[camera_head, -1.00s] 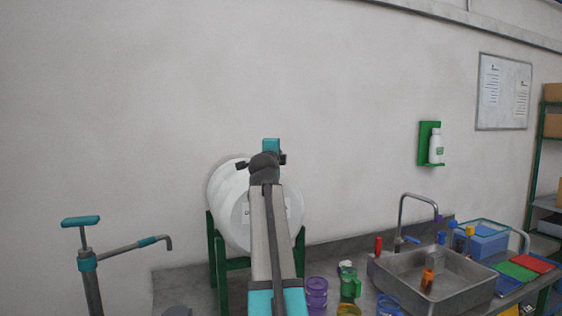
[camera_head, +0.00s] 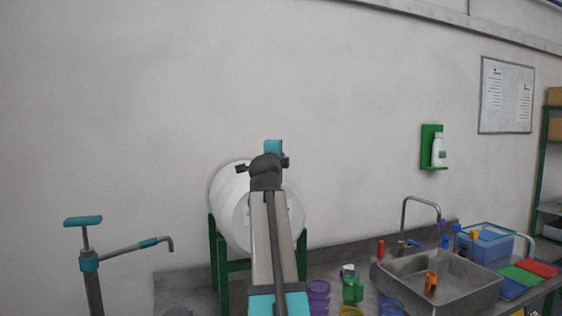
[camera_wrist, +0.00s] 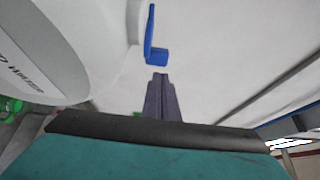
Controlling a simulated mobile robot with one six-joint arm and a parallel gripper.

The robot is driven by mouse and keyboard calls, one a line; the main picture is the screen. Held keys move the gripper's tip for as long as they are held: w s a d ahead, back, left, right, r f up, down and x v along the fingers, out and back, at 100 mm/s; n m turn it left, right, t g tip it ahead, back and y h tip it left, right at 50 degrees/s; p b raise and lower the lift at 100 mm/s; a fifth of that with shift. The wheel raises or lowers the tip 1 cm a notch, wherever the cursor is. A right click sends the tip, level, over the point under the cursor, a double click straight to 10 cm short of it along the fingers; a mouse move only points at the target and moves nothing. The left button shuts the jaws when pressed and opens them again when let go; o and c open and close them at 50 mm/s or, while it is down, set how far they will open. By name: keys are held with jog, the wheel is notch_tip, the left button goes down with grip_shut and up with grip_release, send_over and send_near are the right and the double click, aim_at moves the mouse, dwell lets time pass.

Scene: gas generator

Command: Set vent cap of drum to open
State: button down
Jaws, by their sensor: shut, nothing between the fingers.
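The white drum (camera_head: 228,190) lies on its side on a green stand (camera_head: 220,262) at the back of the counter, partly hidden by my arm. In the wrist view its white body (camera_wrist: 40,45) fills the upper left. A blue L-shaped handle (camera_wrist: 155,52), apparently the vent cap, sticks out beside a white neck (camera_wrist: 125,35) on the drum. My gripper (camera_wrist: 160,78) is shut and empty, its tips just below the blue block in the picture. I cannot tell whether they touch. The gripper is hidden behind my arm in the head view.
A steel sink (camera_head: 440,285) with a tap (camera_head: 405,215) is at the right. A teal-handled pump (camera_head: 85,255) is at the left.

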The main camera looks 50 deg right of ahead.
jog(key=s+d+b+v, duration=0.1)
jog(key=b+v, duration=0.1)
jog(key=v, duration=0.7)
jog(key=shift+s+a, duration=0.25)
jog(key=shift+s, duration=0.1)
